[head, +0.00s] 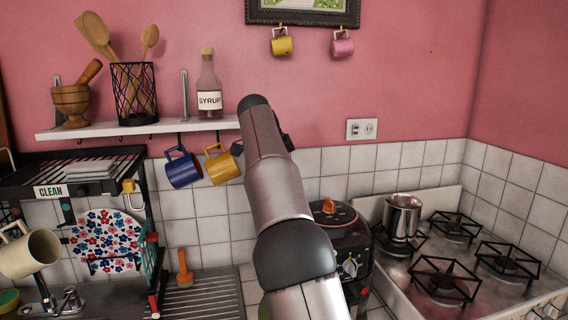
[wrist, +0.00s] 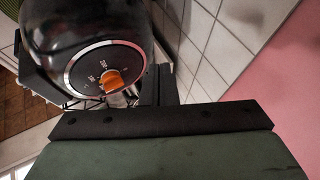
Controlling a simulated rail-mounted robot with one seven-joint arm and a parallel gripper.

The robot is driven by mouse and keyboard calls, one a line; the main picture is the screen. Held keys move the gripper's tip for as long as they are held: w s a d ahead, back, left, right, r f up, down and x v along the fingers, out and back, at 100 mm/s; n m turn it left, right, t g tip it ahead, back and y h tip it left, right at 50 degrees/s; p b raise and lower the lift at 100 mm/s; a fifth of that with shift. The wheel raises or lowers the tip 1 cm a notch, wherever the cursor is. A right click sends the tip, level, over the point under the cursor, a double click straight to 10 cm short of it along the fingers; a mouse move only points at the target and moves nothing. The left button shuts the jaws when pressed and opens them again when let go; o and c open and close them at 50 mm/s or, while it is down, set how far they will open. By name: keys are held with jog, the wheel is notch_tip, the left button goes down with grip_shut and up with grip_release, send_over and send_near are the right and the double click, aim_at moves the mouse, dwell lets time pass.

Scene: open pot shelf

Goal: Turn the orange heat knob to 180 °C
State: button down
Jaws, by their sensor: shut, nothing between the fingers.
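The orange heat knob (wrist: 112,80) sits on a round, silver-rimmed dial on top of a black appliance (wrist: 50,25). The dial has small white marks that I cannot read surely, so the knob's setting is unclear. In the head view the knob (head: 330,206) shows on top of the appliance (head: 325,226), just right of my arm, which hides part of the appliance. My gripper (wrist: 160,84) is shut and empty. In the wrist view its dark fingers are close to the right of the knob; I cannot tell whether they touch the appliance.
A stove (head: 468,298) with a steel pot (head: 402,216) stands right of the appliance. A tiled wall (head: 375,160) rises behind. A shelf (head: 150,129) with a syrup bottle (head: 209,88) and hanging blue (head: 182,170) and yellow (head: 222,165) mugs is on the left.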

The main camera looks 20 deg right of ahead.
jog(key=c, duration=1.7)
grip_release()
jog(key=shift+a+r, duration=0.1)
jog(key=shift+r, duration=0.15)
jog(key=o, duration=0.5)
jog(key=shift+s+d+r+n, duration=0.1)
jog(key=shift+d+n, duration=0.15)
jog(key=shift+n, duration=0.05)
jog(key=shift+o, duration=0.9)
jog(key=s+d+r+n+y, duration=0.2)
jog(key=s+d+n+y, duration=0.1)
jog(key=s+d+n, duration=0.2)
jog(key=d+n, duration=0.2)
jog(key=n, duration=0.1)
jog(key=shift+s+d+r+n+g, duration=0.3)
jog(key=shift+s+d+r, duration=0.05)
jog(key=shift+d+r, duration=0.05)
jog(key=s+d+r+n+y, duration=0.35)
jog(key=s+n, duration=0.25)
jog(key=n, duration=0.4)
send_near(330, 201)
jog(key=shift+h, duration=0.35)
jog(key=x, duration=0.9)
jog(key=shift+w+a+f, duration=0.1)
jog(key=shift+w+a, duration=0.05)
jog(key=shift+a, duration=0.05)
